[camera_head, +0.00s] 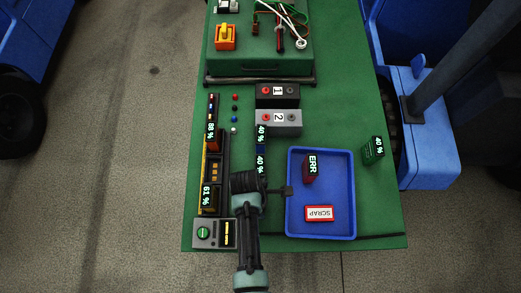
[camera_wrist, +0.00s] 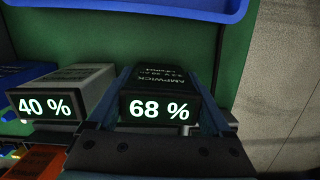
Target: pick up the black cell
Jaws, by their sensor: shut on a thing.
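The black cell (camera_wrist: 162,80) shows in the middle of the wrist view, with small print on its dark top and a lit "68 %" on its near end. My gripper (camera_wrist: 165,106) is shut on it, with one finger along each long side. In the head view my gripper (camera_head: 246,182) is over the green bench, left of the blue tray, and its body hides the black cell. The wrist view does not show clearly whether the cell is clear of the bench.
A grey cell reading "40 %" (camera_wrist: 62,98) lies close left of my gripper. The blue tray (camera_head: 320,232) holds a dark red "ERR" cell (camera_head: 309,168) and a scrap label (camera_head: 319,214). A green cell (camera_head: 373,151) stands right. The charger (camera_head: 216,150) is left.

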